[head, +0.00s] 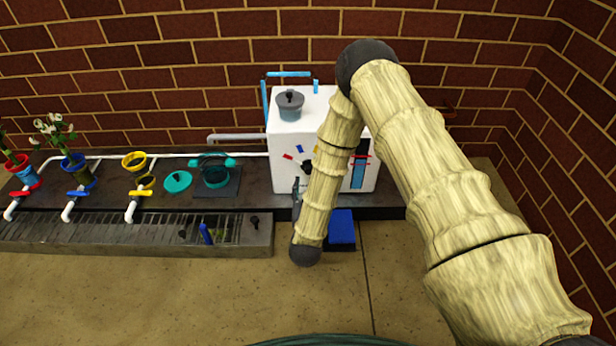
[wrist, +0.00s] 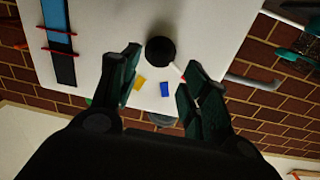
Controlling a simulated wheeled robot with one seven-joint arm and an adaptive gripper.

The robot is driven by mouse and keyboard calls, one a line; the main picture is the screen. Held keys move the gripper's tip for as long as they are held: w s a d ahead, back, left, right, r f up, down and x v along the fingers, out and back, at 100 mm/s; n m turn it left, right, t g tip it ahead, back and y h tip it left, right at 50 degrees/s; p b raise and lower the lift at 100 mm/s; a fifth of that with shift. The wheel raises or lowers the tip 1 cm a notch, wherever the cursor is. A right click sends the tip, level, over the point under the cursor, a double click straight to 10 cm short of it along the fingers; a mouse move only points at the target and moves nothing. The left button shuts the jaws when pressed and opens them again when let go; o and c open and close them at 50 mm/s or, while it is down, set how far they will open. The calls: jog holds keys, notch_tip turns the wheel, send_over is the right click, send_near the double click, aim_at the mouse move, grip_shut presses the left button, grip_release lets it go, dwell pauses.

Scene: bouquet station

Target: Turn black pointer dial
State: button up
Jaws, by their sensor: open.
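The black pointer dial (wrist: 160,50) is a round knob on the front of a white box (wrist: 205,25). A pale pointer line runs from it towards a red mark at lower right in the wrist view. A yellow mark (wrist: 139,83) and a blue mark (wrist: 164,89) also sit around it. In the head view the dial (head: 307,167) is partly hidden by my arm. My gripper (wrist: 163,62) is open, with one finger to each side of the dial in the wrist view. Whether a finger touches the dial cannot be told.
A grey lidded pot (head: 290,107) stands on the white box. A blue-windowed strip with red bands (head: 359,163) is on its front. A blue block (head: 341,227) sits below the box. The floor in front is clear.

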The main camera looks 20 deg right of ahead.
jog(key=b+x, duration=0.2)
jog(key=x, duration=0.4)
jog(key=shift+w, duration=0.35)
jog(key=shift+d, duration=0.1)
grip_shut()
